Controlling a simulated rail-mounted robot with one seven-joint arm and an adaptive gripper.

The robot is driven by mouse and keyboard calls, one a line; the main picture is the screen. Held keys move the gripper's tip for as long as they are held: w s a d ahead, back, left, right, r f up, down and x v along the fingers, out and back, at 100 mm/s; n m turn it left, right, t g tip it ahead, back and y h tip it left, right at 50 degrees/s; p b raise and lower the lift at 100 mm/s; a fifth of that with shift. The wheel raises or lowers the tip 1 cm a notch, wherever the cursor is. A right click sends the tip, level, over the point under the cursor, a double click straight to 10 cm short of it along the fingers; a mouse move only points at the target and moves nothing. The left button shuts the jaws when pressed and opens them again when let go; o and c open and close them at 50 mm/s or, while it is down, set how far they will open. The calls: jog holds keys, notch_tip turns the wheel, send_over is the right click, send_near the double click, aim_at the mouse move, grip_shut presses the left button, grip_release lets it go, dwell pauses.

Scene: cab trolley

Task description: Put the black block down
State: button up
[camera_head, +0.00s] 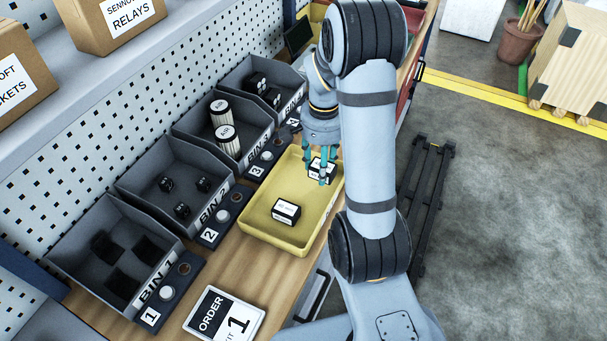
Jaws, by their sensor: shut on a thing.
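My gripper (317,163) points down over the far right part of the yellow tray (262,233). Its teal fingers are shut on a black block (318,166) with a white label. The block is at or just above the tray floor; I cannot tell whether it touches. A second black block (286,211) with a white label lies in the near half of the tray, apart from the held one. My arm hides part of the tray's right side.
Several dark bins stand left of the tray: bin 1 (79,243), bin 2 (140,178), bin 3 (190,127) and one farther back (232,82), all holding parts. Numbered button units line their fronts. An order card (224,314) lies in front. The tray's middle is clear.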

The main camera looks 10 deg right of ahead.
aim_at(305, 183)
jog(key=w+a+f, duration=0.1)
jog(key=w, duration=0.1)
jog(key=w+a+f+p, duration=0.1)
jog(key=a, duration=0.1)
jog(key=shift+w+f, duration=0.4)
notch_tip(305, 183, down, 4)
jog(key=shift+r+p, duration=0.1)
jog(key=shift+p, duration=0.7)
jog(key=shift+f, duration=0.25)
jog(key=shift+f+b, duration=0.15)
jog(key=shift+b, duration=0.15)
jog(key=o, duration=1.2)
jog(key=shift+o, duration=0.2)
jog(key=shift+r, duration=0.2)
